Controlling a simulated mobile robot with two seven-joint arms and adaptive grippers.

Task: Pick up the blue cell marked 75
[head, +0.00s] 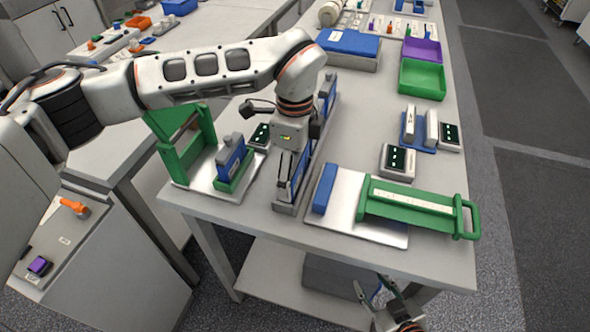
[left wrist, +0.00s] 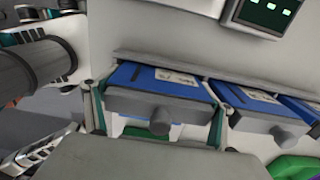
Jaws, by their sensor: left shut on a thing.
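My left gripper (head: 286,188) reaches down over a narrow grey rack (head: 332,122) on the table. In the left wrist view, its two fingers (left wrist: 157,120) stand either side of a blue cell (left wrist: 135,77) with a grey end and round knob, shut on it. The cell's label is too small to read, so I cannot tell its number. Other blue cells (left wrist: 245,98) stand beside it in a row; one shows at the rack's far end (head: 327,88). My right gripper (head: 378,292) is empty, its fingers apart, below the table's front edge.
A green fixture (head: 185,160) with another blue cell (head: 231,158) stands left of the rack. Right of it lies a metal plate with a green handled frame (head: 415,205) and blue block (head: 325,188). Small meters (head: 398,160), green (head: 422,80) and purple bins (head: 421,50) sit farther back.

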